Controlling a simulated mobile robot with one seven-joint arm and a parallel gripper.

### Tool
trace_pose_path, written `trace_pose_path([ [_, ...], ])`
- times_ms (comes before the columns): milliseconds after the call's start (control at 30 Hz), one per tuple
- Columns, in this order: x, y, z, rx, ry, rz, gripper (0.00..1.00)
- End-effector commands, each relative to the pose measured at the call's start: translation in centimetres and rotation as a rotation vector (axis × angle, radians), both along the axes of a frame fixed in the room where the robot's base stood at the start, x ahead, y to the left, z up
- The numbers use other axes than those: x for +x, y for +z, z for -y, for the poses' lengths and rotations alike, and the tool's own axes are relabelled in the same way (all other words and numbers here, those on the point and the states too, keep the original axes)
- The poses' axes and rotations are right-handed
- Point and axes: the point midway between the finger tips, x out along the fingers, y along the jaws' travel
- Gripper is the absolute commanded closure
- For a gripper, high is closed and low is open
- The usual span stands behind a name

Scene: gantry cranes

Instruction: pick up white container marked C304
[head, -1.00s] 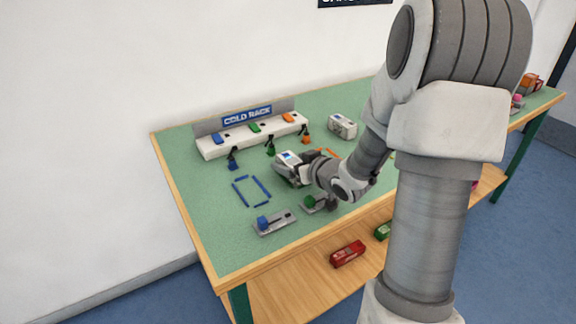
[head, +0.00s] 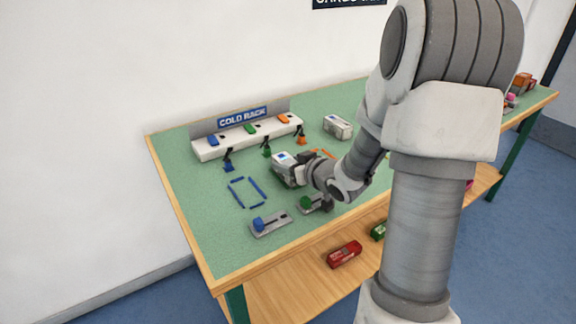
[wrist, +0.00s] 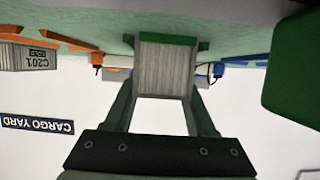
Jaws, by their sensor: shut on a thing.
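My gripper (head: 287,172) is shut on a white container (head: 280,164) over the middle of the green table. In the wrist view, the held container (wrist: 166,68) shows a grey-white ribbed face between my two fingers. No marking on it can be read, so I cannot tell if it is C304. Green strips show around its edge in the wrist view. I cannot tell whether it touches the table. A second white container (head: 337,126) stands behind and to the right. In the wrist view a container marked C201 (wrist: 30,54) shows upside down at the left.
The white cold rack (head: 208,151) holds blue, green and orange blocks at the back, with small blue, green and orange cranes before it. A blue floor outline (head: 238,194) and a blue lever panel (head: 270,224) lie front left. Red and green vehicles stand on the lower shelf (head: 295,290).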

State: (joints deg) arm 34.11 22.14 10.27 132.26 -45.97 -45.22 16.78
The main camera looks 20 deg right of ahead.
Motion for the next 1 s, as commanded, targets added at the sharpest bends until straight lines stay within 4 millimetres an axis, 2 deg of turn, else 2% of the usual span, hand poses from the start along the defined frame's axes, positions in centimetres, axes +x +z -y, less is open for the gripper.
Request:
trace_pose_path([
  [267,0.0,1.6,0.0,-0.001,0.000,0.001,1.00],
  [533,0.0,4.8,0.0,-0.001,0.000,0.001,1.00],
  [867,-7.4,9.2,-0.6,-0.001,-0.002,0.000,1.00],
  [900,-7.4,8.3,-0.6,-0.002,0.000,0.005,1.00],
  [1000,-8.1,8.7,-0.6,-0.004,0.002,0.006,1.00],
])
